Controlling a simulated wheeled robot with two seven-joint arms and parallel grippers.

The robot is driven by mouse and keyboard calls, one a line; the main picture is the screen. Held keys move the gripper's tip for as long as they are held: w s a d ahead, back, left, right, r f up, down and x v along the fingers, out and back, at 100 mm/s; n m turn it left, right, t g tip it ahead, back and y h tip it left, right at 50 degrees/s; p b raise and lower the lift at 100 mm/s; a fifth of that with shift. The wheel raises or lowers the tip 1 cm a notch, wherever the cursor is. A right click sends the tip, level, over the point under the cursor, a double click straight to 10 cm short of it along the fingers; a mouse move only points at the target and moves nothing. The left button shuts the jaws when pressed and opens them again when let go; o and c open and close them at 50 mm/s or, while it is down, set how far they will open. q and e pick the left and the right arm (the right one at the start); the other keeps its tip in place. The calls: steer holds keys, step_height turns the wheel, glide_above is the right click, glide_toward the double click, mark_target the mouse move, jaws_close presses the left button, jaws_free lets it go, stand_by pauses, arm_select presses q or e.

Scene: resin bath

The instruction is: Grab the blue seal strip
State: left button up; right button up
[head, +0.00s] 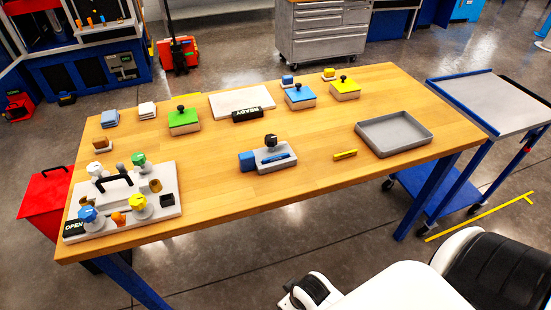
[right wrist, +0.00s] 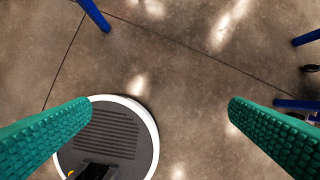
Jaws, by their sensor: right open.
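A thin blue strip (head: 279,158), which looks like the blue seal strip, lies on a grey block (head: 262,164) near the middle of the wooden table. A blue block (head: 247,161) sits at the left of that grey block, and a black knob (head: 271,140) stands behind. In the right wrist view my right gripper (right wrist: 160,103) is open and empty, its green ribbed fingers wide apart over the bare floor. It is away from the table top, and the strip is not in that view. My left gripper is not in view.
A yellow strip (head: 345,154) and an empty grey tray (head: 394,133) lie right of the block. Green, blue and yellow lidded boxes and a black READY sign (head: 247,114) stand behind. A fixture board (head: 118,226) with knobs fills the left end. The table's front middle is clear.

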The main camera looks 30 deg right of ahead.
steer(key=w+d+r+t, duration=0.1)
steer(key=w+r, duration=0.2)
steer(key=r, duration=0.4)
steer(key=m+t+h, duration=0.3)
steer(key=m+t, duration=0.1)
steer(key=t, duration=0.5)
glide_toward(276, 158)
steer(key=p+x, duration=0.1)
steer(key=x, duration=0.2)
steer(key=shift+w+a, duration=0.1)
steer(key=shift+a, duration=0.05)
steer(key=shift+p+x, duration=0.45)
steer(key=shift+x, duration=0.3)
steer(key=x, duration=0.4)
steer(key=shift+d+p, duration=0.25)
steer(key=shift+p, duration=0.05)
steer(key=shift+f, duration=0.1)
